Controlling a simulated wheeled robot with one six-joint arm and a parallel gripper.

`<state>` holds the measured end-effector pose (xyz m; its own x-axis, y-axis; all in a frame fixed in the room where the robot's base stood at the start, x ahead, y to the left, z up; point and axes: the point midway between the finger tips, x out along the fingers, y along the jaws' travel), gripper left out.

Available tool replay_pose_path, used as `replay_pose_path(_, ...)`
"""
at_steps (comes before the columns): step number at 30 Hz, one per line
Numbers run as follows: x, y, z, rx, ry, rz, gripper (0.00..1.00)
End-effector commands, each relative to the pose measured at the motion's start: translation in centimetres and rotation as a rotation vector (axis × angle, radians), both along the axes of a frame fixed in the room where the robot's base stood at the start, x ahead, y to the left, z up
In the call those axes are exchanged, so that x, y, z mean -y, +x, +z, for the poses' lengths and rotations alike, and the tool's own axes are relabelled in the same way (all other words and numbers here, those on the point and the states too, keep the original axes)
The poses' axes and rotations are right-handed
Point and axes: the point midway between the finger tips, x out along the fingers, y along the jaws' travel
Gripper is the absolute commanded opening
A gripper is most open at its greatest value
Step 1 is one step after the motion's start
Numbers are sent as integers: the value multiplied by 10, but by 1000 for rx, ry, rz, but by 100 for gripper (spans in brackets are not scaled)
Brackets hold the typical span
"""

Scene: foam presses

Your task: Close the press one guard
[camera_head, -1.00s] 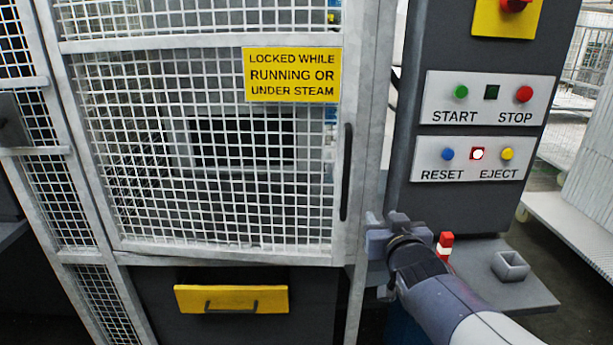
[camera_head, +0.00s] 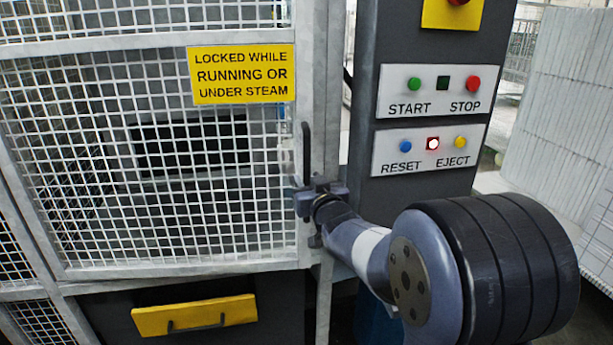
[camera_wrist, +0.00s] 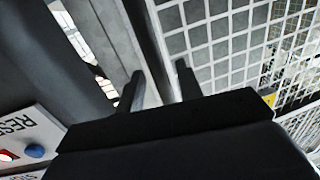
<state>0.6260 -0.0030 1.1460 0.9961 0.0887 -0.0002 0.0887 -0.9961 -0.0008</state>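The press one guard (camera_head: 190,215) is a white mesh door with a grey frame and a yellow locked-while-running sign (camera_head: 243,74). It looks flush or nearly flush with the post (camera_head: 327,110) on its right; I cannot tell whether a small gap remains. Its dark vertical handle (camera_head: 306,150) is on the right edge. My gripper (camera_head: 303,204) is at the handle's lower end. In the wrist view the fingers of my gripper (camera_wrist: 160,85) stand apart, with the mesh guard (camera_wrist: 215,45) beyond them. Contact with the handle is unclear.
The control panel (camera_head: 425,145) stands right of the post, with start, stop, reset and eject buttons. A yellow drawer front (camera_head: 195,315) sits below the guard. Pale panels (camera_head: 560,100) stand at the far right.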

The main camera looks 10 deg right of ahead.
Motion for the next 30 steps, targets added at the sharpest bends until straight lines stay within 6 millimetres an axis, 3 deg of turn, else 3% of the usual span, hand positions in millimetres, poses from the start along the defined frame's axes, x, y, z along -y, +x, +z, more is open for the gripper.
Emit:
replay_pose_path(6, -2, 15, 0, 0, -1, 1, 35)
replay_pose_path(16, -2, 17, 0, 0, -1, 0, 34)
replay_pose_path(28, -2, 16, 0, 0, -1, 0, 1)
replay_pose_path(30, -2, 16, 0, 0, -1, 0, 0)
